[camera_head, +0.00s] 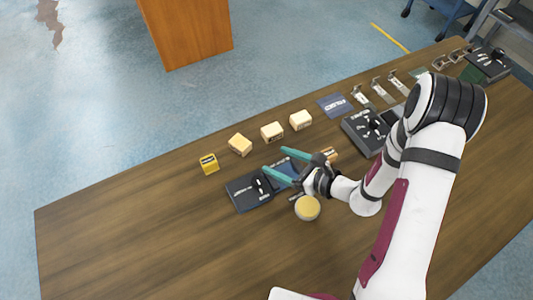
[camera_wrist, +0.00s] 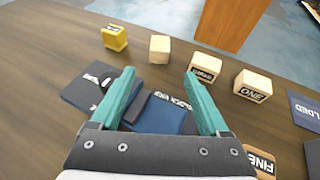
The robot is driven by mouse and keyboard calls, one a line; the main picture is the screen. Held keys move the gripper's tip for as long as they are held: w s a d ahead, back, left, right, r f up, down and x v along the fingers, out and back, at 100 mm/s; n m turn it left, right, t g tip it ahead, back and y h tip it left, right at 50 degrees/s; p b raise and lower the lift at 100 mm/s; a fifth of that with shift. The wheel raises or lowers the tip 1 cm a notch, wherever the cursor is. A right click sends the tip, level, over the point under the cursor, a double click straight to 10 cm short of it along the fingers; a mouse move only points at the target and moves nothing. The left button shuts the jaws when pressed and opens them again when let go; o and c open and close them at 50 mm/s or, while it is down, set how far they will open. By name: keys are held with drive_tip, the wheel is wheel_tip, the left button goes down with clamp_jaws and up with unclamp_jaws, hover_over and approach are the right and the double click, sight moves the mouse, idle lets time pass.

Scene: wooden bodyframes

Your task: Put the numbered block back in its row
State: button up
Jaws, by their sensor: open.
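Three pale wooden blocks form a slanting row on the table: one left (camera_head: 240,145), one middle (camera_head: 272,132) and one right (camera_head: 300,120). The right one reads "ONE" in the wrist view (camera_wrist: 253,87); the middle one's lettering is too small to read surely. A yellower block (camera_head: 208,164) with a dark label stands at the row's left end. Another wooden, lettered block (camera_head: 331,155) sits beside my gripper, partly hidden; the wrist view shows it at lower right (camera_wrist: 262,163). My gripper (camera_head: 274,159) is open and empty, its teal fingers pointing towards the row above dark items.
A black box (camera_head: 246,191) and a dark blue item (camera_wrist: 160,115) lie under my gripper. A round yellow-topped thing (camera_head: 307,208) stands near my wrist. Another black box (camera_head: 364,133), a blue card (camera_head: 334,105) and metal brackets lie to the right. The table's left part is clear.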

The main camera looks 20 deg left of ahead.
drive_tip(key=shift+s+d+r, duration=0.2)
drive_tip(key=shift+d, duration=0.25)
drive_tip(key=s+r+n+g, duration=0.7)
drive_tip(key=s+r+n, duration=0.45)
drive_tip(key=r, duration=0.25)
drive_tip(key=s+d+r+n+t+h, duration=0.1)
drive_tip(key=s+d+n+h, duration=0.4)
drive_tip(key=s+d+h, duration=0.5)
drive_tip(key=d+r, duration=0.1)
drive_tip(key=d, duration=0.2)
drive_tip(key=shift+d+r+t+h, duration=0.2)
drive_tip(key=shift+d+t+h, duration=0.05)
drive_tip(key=shift+t+h, duration=0.05)
